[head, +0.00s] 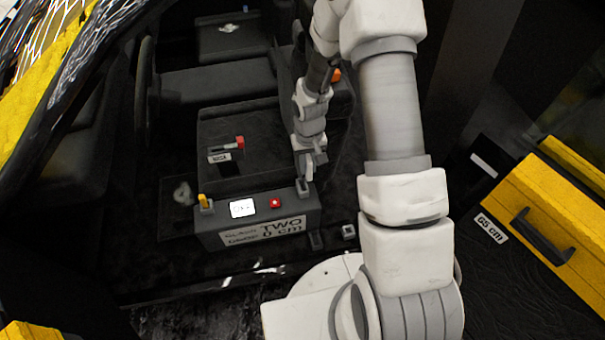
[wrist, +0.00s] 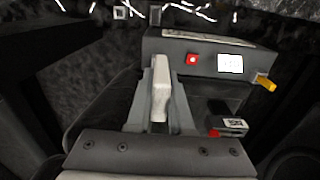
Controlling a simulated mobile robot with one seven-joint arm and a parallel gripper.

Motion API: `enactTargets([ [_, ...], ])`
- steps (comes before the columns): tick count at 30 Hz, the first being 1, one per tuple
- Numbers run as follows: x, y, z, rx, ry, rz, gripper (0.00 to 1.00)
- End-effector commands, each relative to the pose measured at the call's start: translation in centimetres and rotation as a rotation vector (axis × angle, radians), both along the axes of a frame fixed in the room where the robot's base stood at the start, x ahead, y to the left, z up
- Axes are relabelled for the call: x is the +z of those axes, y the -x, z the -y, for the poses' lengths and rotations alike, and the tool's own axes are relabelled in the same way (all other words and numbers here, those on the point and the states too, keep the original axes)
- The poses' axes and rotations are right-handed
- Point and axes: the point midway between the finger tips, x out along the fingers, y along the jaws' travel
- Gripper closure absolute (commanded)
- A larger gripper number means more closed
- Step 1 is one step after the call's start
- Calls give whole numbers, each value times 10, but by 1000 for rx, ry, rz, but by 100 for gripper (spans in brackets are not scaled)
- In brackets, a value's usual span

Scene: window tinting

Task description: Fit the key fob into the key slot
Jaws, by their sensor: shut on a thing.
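My gripper (head: 311,170) is shut on the key fob, a light grey, narrow piece that stands between the two fingers in the wrist view (wrist: 160,93). In the head view the fingers point down over the right end of a dark control box (head: 212,222), which also shows in the wrist view (wrist: 205,45). The fob's far end reaches the box's top at the end away from the yellow lever. It appears to touch or nearly touch there. The key slot is not clearly visible, and I cannot tell whether the fob is in it.
The box carries a red button (head: 275,203), a white display (head: 242,208) and a yellow lever (head: 205,202). Behind it is a dark console with a red-handled lever (head: 239,142). A small grey square piece (head: 348,232) lies right of the box. A yellow drawer unit (head: 545,215) stands right.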

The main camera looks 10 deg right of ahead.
Motion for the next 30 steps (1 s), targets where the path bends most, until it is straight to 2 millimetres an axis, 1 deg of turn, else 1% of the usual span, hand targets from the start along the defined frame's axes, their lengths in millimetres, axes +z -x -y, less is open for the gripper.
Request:
enactTargets([
  [1,-16,-6,0,-1,-1,4,100],
  [15,-69,-44,0,-1,0,3,100],
  [24,-97,-66,1,-3,-1,3,100],
  [30,-105,-74,2,-4,-1,1,100],
])
